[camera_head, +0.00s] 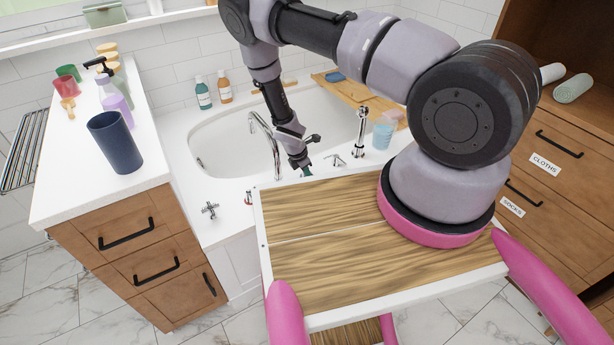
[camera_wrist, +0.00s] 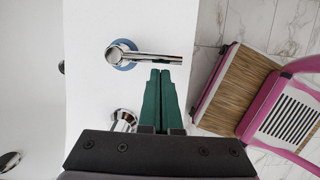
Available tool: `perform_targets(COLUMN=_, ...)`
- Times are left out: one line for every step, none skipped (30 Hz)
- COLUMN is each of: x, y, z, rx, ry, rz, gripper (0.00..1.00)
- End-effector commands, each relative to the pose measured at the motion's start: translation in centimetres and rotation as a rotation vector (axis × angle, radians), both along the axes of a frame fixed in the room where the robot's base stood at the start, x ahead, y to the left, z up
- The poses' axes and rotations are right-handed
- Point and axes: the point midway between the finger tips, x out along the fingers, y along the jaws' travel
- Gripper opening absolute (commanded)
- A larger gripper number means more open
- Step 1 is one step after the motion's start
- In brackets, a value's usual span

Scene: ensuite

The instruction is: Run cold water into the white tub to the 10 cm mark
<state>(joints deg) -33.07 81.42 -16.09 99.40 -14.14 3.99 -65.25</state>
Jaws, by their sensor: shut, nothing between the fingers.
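The white tub (camera_head: 225,150) stands against the tiled wall in the head view. A curved chrome spout (camera_head: 265,133) reaches over it, and I see no water stream. The depth mark and any water level cannot be made out. A chrome lever tap with a blue ring (camera_wrist: 125,57) is on the white rim in the wrist view. It appears to be the small lever (camera_head: 335,160) in the head view. My gripper (camera_wrist: 158,74) has green fingers, shut and empty, with tips close to the lever's free end. Contact cannot be told. In the head view, my gripper (camera_head: 308,173) is low over the tub's near rim.
A cross-handled tap (camera_head: 209,210) and a small red-marked fitting (camera_head: 248,197) sit on the near rim. A chrome hand shower (camera_head: 360,130) stands right of the lever. A wooden board (camera_head: 350,92) spans the tub. A cabinet holding a dark cup (camera_head: 115,142) is at left.

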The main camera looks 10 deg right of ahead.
Motion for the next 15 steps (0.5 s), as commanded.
perform_targets(x=0.0, y=-0.02, z=0.01, rx=0.0, ry=0.0, rz=0.003, gripper=0.0)
perform_targets(x=-0.02, y=-0.05, z=0.01, rx=0.0, ry=0.0, rz=0.006, gripper=0.0)
perform_targets(x=-0.03, y=-0.08, z=0.01, rx=0.0, ry=0.0, rz=0.013, gripper=0.0)
perform_targets(x=-0.04, y=-0.12, z=0.01, rx=0.0, ry=0.0, rz=0.019, gripper=0.0)
perform_targets(x=-0.06, y=-0.18, z=0.01, rx=0.0, ry=0.001, rz=0.026, gripper=0.0)
perform_targets(x=-0.09, y=-0.26, z=0.0, rx=0.0, ry=0.0, rz=0.035, gripper=0.0)
perform_targets(x=-0.09, y=-0.31, z=0.01, rx=0.0, ry=0.001, rz=0.043, gripper=0.0)
perform_targets(x=-0.09, y=-0.33, z=0.01, rx=0.0, ry=0.001, rz=0.048, gripper=0.0)
perform_targets(x=-0.08, y=-0.35, z=0.0, rx=0.0, ry=0.001, rz=0.053, gripper=0.0)
perform_targets(x=-0.08, y=-0.38, z=0.01, rx=0.0, ry=0.001, rz=0.057, gripper=0.0)
perform_targets(x=-0.07, y=-0.4, z=0.01, rx=0.0, ry=0.0, rz=0.062, gripper=0.0)
perform_targets(x=-0.07, y=-0.44, z=0.01, rx=0.0, ry=0.001, rz=0.067, gripper=0.0)
perform_targets(x=-0.06, y=-0.47, z=0.01, rx=0.0, ry=0.0, rz=0.071, gripper=0.0)
perform_targets(x=-0.06, y=-0.5, z=0.01, rx=0.0, ry=0.0, rz=0.075, gripper=0.0)
perform_targets(x=-0.07, y=-0.56, z=0.01, rx=0.0, ry=0.0, rz=0.082, gripper=0.0)
